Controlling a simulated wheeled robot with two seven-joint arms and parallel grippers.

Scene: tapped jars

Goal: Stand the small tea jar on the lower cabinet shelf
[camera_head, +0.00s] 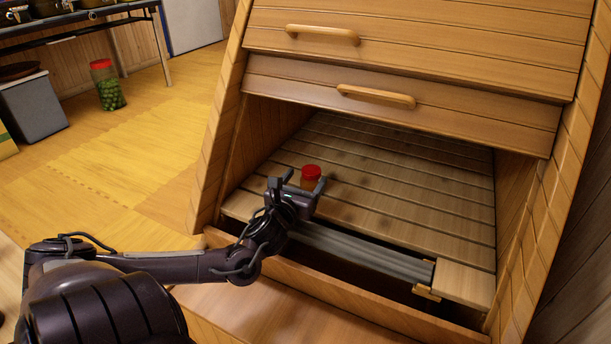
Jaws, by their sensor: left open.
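A small tea jar (310,178) with a red lid and a brownish body stands upright over the slatted lower cabinet shelf (410,198), near its front left part. My left gripper (304,185) is open, with its fingers on either side of the jar. The fingers hide the jar's lower part, so I cannot tell whether its base touches the shelf. My left arm comes in from the lower left, across the cabinet's front edge. My right gripper is not in view.
Two drawers with wooden handles (376,96) hang above the shelf opening. Side walls bound it left and right. A grey rail (365,255) runs along the shelf front. A red-lidded jar of green contents (108,88) and a grey bin (36,106) stand on the floor far left.

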